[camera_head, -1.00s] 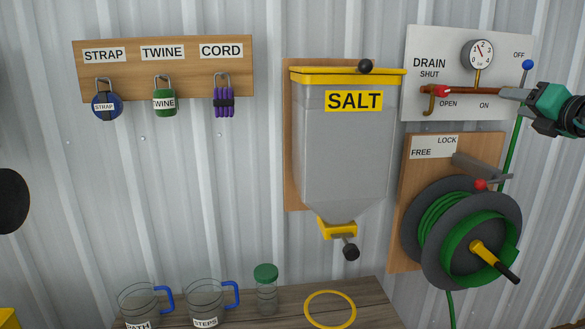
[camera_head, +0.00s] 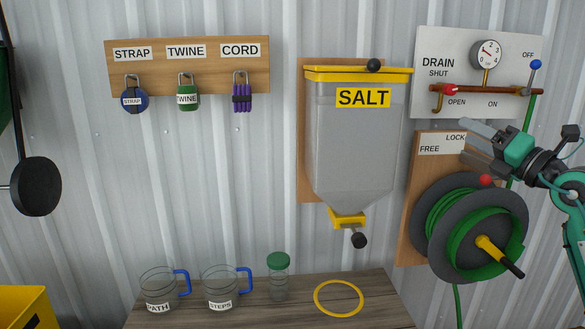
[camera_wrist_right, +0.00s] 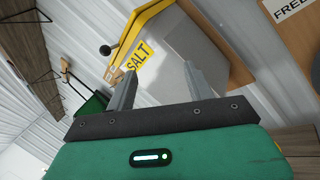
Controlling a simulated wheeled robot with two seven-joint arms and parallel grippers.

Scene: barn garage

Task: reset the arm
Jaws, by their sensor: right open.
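My right gripper (camera_head: 470,143) is at the right of the head view, in front of the wall between the drain panel (camera_head: 425,100) and the hose reel (camera_head: 470,228). Its two grey fingers are apart and point left, with nothing between them. In the right wrist view my right gripper (camera_wrist_right: 160,88) shows its fingers spread, with the salt hopper (camera_wrist_right: 165,60) beyond them. The red lever knob (camera_head: 486,180) of the reel is just below the gripper. My left gripper is not in view.
The salt hopper stands on the wall at centre (camera_head: 355,150). Below it, the wooden table (camera_head: 385,310) bears two jugs (camera_head: 158,290) (camera_head: 222,287), a green-lidded jar (camera_head: 278,278) and a yellow ring (camera_head: 339,298). A hook board (camera_head: 187,65) with strap, twine and cord hangs upper left.

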